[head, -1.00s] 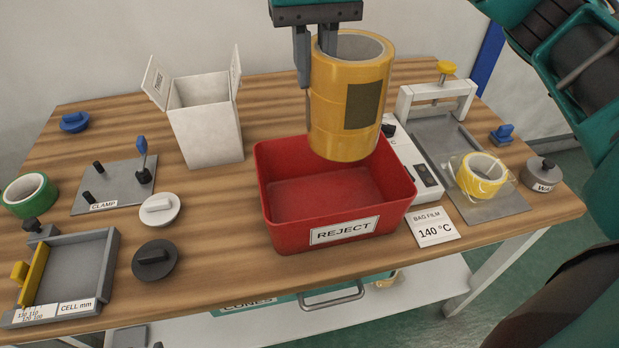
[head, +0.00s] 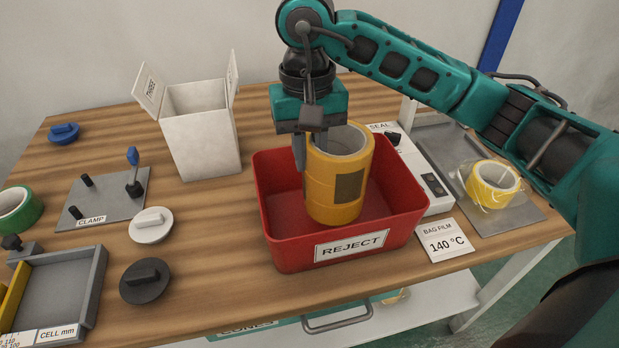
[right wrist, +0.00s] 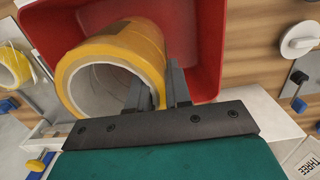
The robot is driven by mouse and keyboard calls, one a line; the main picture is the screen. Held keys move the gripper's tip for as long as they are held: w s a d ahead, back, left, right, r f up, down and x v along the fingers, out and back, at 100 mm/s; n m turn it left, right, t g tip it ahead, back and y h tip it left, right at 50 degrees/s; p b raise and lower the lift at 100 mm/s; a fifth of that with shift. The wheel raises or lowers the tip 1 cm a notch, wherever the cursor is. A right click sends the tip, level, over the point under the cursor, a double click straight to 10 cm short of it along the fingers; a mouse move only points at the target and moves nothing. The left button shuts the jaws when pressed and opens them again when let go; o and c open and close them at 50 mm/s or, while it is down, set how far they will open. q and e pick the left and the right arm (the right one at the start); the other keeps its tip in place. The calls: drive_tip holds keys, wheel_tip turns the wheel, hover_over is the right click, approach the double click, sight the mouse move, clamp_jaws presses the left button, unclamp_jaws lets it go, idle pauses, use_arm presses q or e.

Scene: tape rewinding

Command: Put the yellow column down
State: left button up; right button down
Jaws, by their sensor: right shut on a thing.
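The yellow column (head: 338,185), a stack of yellow tape rolls with a dark patch on its side, stands upright inside the red REJECT bin (head: 270,236). My right gripper (head: 310,150) is shut on the column's wall from above, at its left side. In the right wrist view the column (right wrist: 110,50) shows its open end, with one finger inside the core and one outside. The bin (right wrist: 208,45) lies around it. The column's lower end sits low in the bin; I cannot tell whether it touches the floor. My left gripper is not in view.
A white open box (head: 200,130) stands behind and left of the bin. The sealer (head: 425,175), a bagged yellow roll (head: 493,184) and a 140 °C card (head: 446,240) are to the right. A clamp plate (head: 105,200), knobbed discs and a grey tray (head: 60,290) are left.

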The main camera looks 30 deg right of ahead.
sight(309, 176)
drive_tip(key=shift+f, duration=2.4)
drive_tip(key=shift+f+b, duration=0.25)
drive_tip(key=shift+b, duration=0.2)
drive_tip(key=c, duration=1.1)
unclamp_jaws()
drive_tip(key=shift+r, duration=0.1)
drive_tip(key=shift+o, duration=0.2)
drive_tip(key=shift+r, duration=0.1)
